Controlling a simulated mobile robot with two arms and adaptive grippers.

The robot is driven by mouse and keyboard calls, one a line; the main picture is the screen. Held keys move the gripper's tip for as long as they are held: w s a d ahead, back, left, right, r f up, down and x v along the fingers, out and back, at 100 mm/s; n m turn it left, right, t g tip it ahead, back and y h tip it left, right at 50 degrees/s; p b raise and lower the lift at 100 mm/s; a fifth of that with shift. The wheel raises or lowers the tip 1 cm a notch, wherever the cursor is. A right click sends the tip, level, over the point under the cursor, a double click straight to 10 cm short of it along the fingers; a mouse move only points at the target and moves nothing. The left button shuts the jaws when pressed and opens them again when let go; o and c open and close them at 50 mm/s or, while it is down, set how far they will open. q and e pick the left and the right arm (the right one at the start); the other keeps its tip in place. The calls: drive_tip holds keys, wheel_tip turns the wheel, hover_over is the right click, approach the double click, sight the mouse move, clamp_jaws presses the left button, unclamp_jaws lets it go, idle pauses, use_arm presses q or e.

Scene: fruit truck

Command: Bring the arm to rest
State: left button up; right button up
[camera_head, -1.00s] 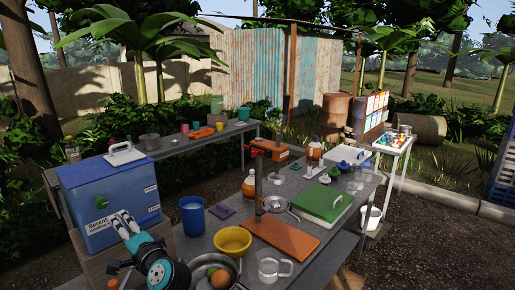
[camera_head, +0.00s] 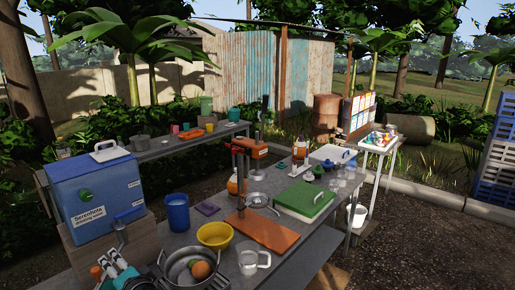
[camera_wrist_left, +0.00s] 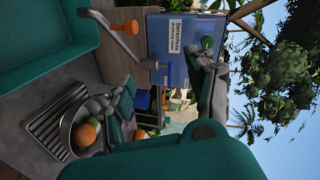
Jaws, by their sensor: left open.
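My left gripper (camera_head: 110,262) is at the bottom left of the head view, in front of the blue cooler box (camera_head: 95,195) and left of the metal pan (camera_head: 190,266). Its pale fingers point up and away, and it is open with nothing seen between them. In the left wrist view the open gripper (camera_wrist_left: 165,98) shows its two dark fingers apart, with the cooler box (camera_wrist_left: 178,35) beyond and the pan (camera_wrist_left: 68,125) to one side. My right gripper is not in view.
An orange fruit (camera_head: 200,270) lies in the pan. A blue cup (camera_head: 177,212), yellow bowl (camera_head: 215,235), glass mug (camera_head: 250,260), orange press (camera_head: 262,230) and green-lidded box (camera_head: 305,200) crowd the table. Bare ground lies to the right.

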use_arm(q)
drive_tip(key=s+d+f+n+g+h, duration=0.1)
drive_tip(key=s+d+f+g+h, duration=0.15)
drive_tip(key=s+f, duration=0.45)
drive_tip(key=s+d+f+n+g+h, duration=0.1)
drive_tip(key=s+d+f+h, duration=0.15)
drive_tip(key=s+f, duration=0.4)
drive_tip(key=s+d+f+n+g+h, duration=0.1)
drive_tip(key=s+d+f+g+h, duration=0.2)
drive_tip(key=s, duration=0.6)
drive_tip(key=s+d+f+g+h, duration=0.1)
drive_tip(key=s+d+f+h, duration=0.15)
drive_tip(key=s+d, duration=0.55)
drive_tip(key=s+a+f+b, duration=0.1)
drive_tip(key=s+f+b, duration=0.15)
drive_tip(key=f, duration=1.35)
drive_tip(key=s+a+f+b, duration=0.1)
drive_tip(key=f+b, duration=0.2)
drive_tip(key=f, duration=1.2)
drive_tip(key=s+a+f+g+b, duration=0.2)
drive_tip(key=s+a+f+b, duration=0.1)
drive_tip(key=s+f, duration=1.3)
wheel_tip(320, 180, down, 4)
drive_tip(key=shift+f+h+b, duration=0.1)
drive_tip(key=shift+h+b, duration=0.25)
drive_tip(key=shift+b, duration=0.35)
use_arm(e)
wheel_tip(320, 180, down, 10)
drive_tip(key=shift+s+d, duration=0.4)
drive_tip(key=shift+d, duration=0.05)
